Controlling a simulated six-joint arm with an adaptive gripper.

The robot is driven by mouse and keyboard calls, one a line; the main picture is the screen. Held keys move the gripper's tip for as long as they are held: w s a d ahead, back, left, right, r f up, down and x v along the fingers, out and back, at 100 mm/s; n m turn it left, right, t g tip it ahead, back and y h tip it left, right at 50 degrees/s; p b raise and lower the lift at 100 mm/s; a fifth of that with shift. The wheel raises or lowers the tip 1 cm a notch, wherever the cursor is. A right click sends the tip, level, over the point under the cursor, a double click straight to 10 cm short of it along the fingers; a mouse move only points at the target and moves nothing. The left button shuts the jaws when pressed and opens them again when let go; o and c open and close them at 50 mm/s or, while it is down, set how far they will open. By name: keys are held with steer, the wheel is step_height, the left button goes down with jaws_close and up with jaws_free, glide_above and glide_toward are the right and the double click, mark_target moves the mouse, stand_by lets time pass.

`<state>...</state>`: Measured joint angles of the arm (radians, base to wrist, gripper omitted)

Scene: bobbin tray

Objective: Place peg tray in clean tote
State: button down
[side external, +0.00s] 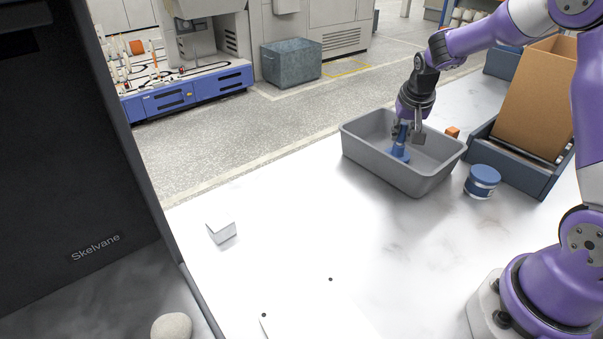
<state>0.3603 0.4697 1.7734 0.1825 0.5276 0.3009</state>
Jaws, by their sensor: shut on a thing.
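The clean tote appears to be the grey open bin (420,187) on the white table, right of the middle in the side external view. My gripper (401,140) points down inside the tote's opening. It is shut on a blue piece (400,152), which I take to be the peg tray. The blue piece sits low within the tote walls, wider at its lower end. Whether it touches the tote floor I cannot tell. My fingers hide its upper part.
A small orange block (452,132) is near the tote's far right.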

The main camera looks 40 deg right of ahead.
steer(key=shift+f, duration=0.25)
steer(key=c, duration=0.8)
jaws_free()
steer(key=shift+c, duration=0.2)
steer(key=shift+a+r, duration=0.1)
steer(key=shift+r, duration=0.25)
steer(key=a+v, duration=0.1)
steer(key=v, duration=1.1)
steer(key=s+a+n+t+y, duration=0.2)
steer(key=s+a+n+y, duration=0.1)
steer(key=s+a+n, duration=0.6)
steer(key=s+a, duration=0.4)
steer(key=shift+a, duration=0.25)
steer(key=shift+r, duration=0.1)
